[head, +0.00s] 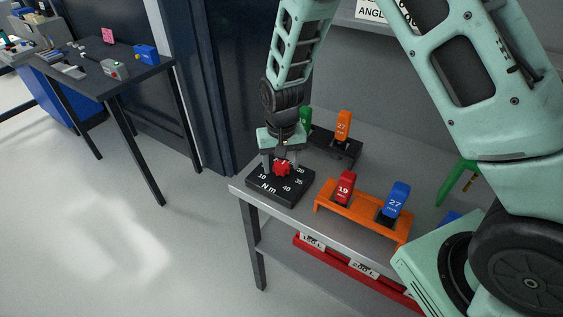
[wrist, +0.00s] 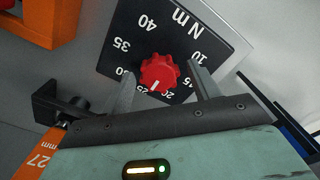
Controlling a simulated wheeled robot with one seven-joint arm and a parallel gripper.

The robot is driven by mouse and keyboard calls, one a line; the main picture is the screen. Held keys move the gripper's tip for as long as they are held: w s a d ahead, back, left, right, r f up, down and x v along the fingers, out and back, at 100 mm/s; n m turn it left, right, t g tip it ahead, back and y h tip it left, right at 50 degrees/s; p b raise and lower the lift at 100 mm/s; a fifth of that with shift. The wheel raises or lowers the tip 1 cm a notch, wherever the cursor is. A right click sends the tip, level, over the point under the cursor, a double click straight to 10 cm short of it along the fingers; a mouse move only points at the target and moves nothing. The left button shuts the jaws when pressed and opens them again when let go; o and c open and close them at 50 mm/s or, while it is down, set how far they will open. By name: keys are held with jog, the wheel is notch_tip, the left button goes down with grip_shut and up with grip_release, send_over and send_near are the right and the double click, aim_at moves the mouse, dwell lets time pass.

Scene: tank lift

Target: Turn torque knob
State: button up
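The red torque knob (head: 282,168) sits on a black dial plate (head: 293,195) marked "N m" at the left end of the grey bench. In the wrist view the knob (wrist: 158,71) has a white mark pointing down, toward the numbers near 20 and 25. My gripper (head: 280,170) is above the dial, pointing down, with one finger on each side of the knob. In the wrist view its fingers (wrist: 163,79) are apart, and a gap shows between each finger and the knob. Part of the dial's numbers is hidden by the fingers.
A black rack (head: 345,150) with orange (head: 343,125) and green (head: 305,118) pieces stands behind. A dark side table (head: 115,70) is at left.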

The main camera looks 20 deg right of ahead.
aim_at(281, 164)
notch_tip(281, 164, up, 17)
jog(key=b, duration=0.2)
jog(key=shift+r, duration=0.2)
dwell(0.4)
